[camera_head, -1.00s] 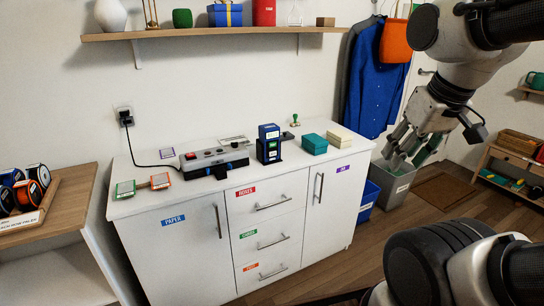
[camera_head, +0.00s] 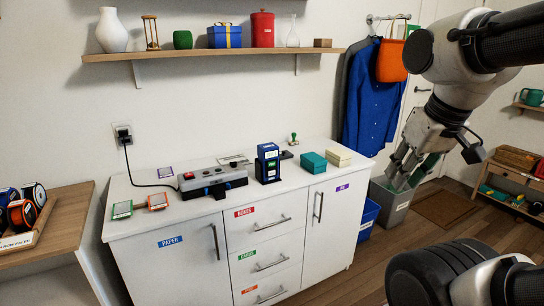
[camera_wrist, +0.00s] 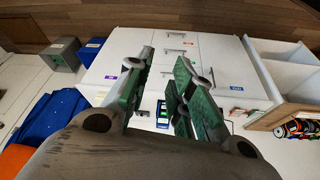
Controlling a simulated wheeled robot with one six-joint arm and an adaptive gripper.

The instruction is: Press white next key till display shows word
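A long grey device (camera_head: 212,178) with a red button at its left end and dark keys on top sits on the white cabinet's top. A dark blue upright unit (camera_head: 268,163) with a small pale and green panel stands to its right. Which of them bears the white key and the display, and any word shown, is too small to tell. My gripper (camera_head: 399,170) is at the right, well apart from both, in front of the bins in the picture. In the wrist view its two green-padded fingers (camera_wrist: 163,68) are apart with nothing held between them.
The white cabinet (camera_head: 190,262) carries teal boxes (camera_head: 314,162), cream boxes (camera_head: 339,155), a stamp (camera_head: 294,139) and small framed pads (camera_head: 122,209). A wall shelf (camera_head: 205,54) hangs above. Bins (camera_head: 395,203) stand right of the cabinet. Spools (camera_head: 22,212) sit at the left.

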